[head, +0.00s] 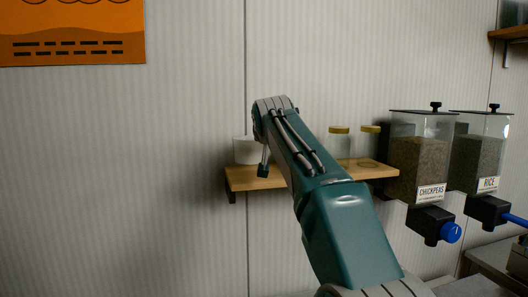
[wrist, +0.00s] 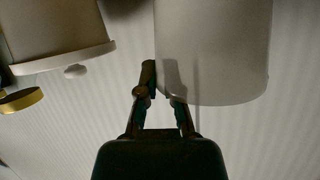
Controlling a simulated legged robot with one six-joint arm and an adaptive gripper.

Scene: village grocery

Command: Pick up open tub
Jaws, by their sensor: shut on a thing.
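An open white tub (wrist: 215,50) fills the upper right of the wrist view, its edge low in the picture. My gripper (wrist: 161,84) is shut on the tub's near-left wall. In the head view a white tub (head: 243,150) stands at the left end of a wooden shelf (head: 250,180), partly covered by my arm. I cannot tell whether it is the same tub. My gripper is mostly hidden behind my arm there.
A second pale tub (wrist: 50,30) with a knobbed lid (wrist: 75,71) and a gold jar lid (wrist: 20,101) are at left in the wrist view. Jars (head: 339,144) stand on the shelf. Chickpea (head: 418,160) and rice (head: 476,160) dispensers hang to the right.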

